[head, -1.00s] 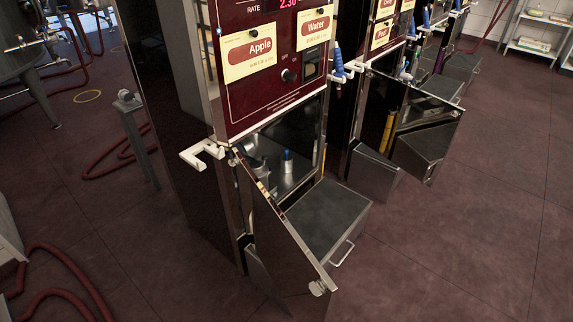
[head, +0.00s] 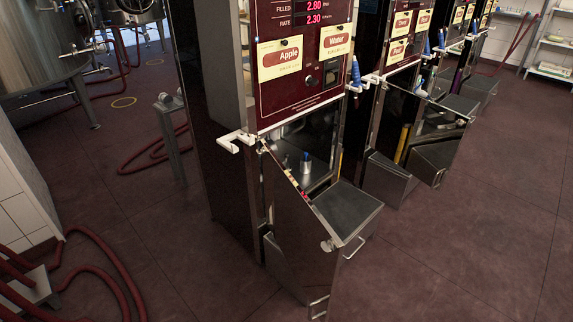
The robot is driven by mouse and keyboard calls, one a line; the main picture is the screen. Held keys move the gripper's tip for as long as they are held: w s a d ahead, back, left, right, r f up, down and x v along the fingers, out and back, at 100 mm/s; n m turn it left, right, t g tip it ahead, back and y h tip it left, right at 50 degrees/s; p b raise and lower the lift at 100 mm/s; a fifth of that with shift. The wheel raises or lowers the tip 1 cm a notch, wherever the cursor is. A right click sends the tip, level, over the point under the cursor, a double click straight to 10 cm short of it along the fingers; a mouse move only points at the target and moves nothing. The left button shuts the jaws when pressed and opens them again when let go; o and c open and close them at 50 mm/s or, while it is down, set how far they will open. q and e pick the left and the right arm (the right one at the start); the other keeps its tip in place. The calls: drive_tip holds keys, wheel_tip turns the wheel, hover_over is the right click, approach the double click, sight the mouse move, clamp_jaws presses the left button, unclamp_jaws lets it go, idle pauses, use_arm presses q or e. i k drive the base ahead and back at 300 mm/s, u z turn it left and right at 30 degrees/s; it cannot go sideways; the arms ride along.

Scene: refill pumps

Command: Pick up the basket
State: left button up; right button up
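No basket can be made out in the head view. Neither of my grippers shows. The nearest pump cabinet has a dark red panel (head: 297,85) with "Apple" and "Water" labels. Its lower door (head: 300,235) stands open toward me and hides part of the compartment. Inside the compartment is a blue-topped fitting (head: 306,162). A grey, flat-topped metal box (head: 346,210) with a wire handle (head: 355,247) sticks out at the cabinet's foot.
More pump cabinets (head: 412,100) run back to the right, one with its lower door open. Red hoses (head: 100,275) lie on the floor at left. A steel tank (head: 45,50) stands at the far left. A white shelf (head: 555,50) is at the back right. The right floor is clear.

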sight(306, 162)
drive_tip(key=u, duration=0.75)
drive_tip(key=i, duration=2.3)
drive_tip(key=z, duration=0.7)
